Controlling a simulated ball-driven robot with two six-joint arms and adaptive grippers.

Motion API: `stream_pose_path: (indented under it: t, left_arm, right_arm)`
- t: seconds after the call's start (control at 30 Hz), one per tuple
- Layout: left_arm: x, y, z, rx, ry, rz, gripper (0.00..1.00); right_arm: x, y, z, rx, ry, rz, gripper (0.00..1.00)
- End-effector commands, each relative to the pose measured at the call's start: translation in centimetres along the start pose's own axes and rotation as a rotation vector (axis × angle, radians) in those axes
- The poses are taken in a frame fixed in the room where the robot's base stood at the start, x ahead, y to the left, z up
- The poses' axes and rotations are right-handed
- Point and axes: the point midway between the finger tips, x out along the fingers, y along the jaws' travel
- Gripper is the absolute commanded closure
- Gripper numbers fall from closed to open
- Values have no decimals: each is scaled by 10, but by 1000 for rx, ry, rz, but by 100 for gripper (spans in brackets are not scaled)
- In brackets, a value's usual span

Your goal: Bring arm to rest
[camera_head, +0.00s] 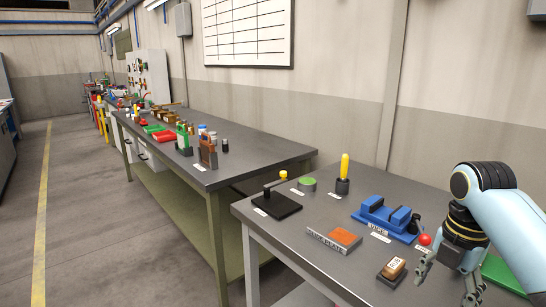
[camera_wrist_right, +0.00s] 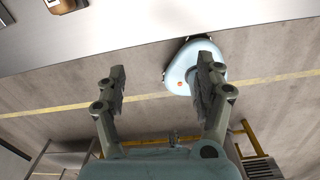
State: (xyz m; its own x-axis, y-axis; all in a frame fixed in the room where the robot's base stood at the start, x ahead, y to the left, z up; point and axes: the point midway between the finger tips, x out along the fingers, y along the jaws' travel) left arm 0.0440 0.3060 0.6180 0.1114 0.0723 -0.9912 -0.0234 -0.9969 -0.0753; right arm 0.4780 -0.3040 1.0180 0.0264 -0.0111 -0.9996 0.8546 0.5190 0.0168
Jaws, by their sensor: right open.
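My right arm comes in from the right edge in the head view, light blue with a black wrist. My right gripper (camera_head: 447,284) hangs at the right of the near bench (camera_head: 315,245), fingers pointing down. In the right wrist view the gripper (camera_wrist_right: 162,68) is open, with nothing between its fingers. There the bench top's pale edge (camera_wrist_right: 125,38) lies beyond the fingertips and grey floor shows below it. My left gripper is not in view.
An orange-topped plate (camera_head: 334,240) lies further left. A longer, cluttered bench (camera_head: 255,160) stands behind. Floor (camera_head: 95,220) at left is clear.

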Motion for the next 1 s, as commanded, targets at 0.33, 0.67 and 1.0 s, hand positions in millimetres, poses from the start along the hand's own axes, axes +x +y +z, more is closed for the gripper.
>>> stream_pose_path:
  t: [0.33,0.67,1.0]
  left_arm:
    - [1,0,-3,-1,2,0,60]
    - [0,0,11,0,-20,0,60]
    - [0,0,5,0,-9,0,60]
  right_arm:
    - [20,-40,-32,397,-43,42,30]
    - [20,-115,-94,1145,-53,175,30]
    - [-9,-167,-136,1712,21,293,30]
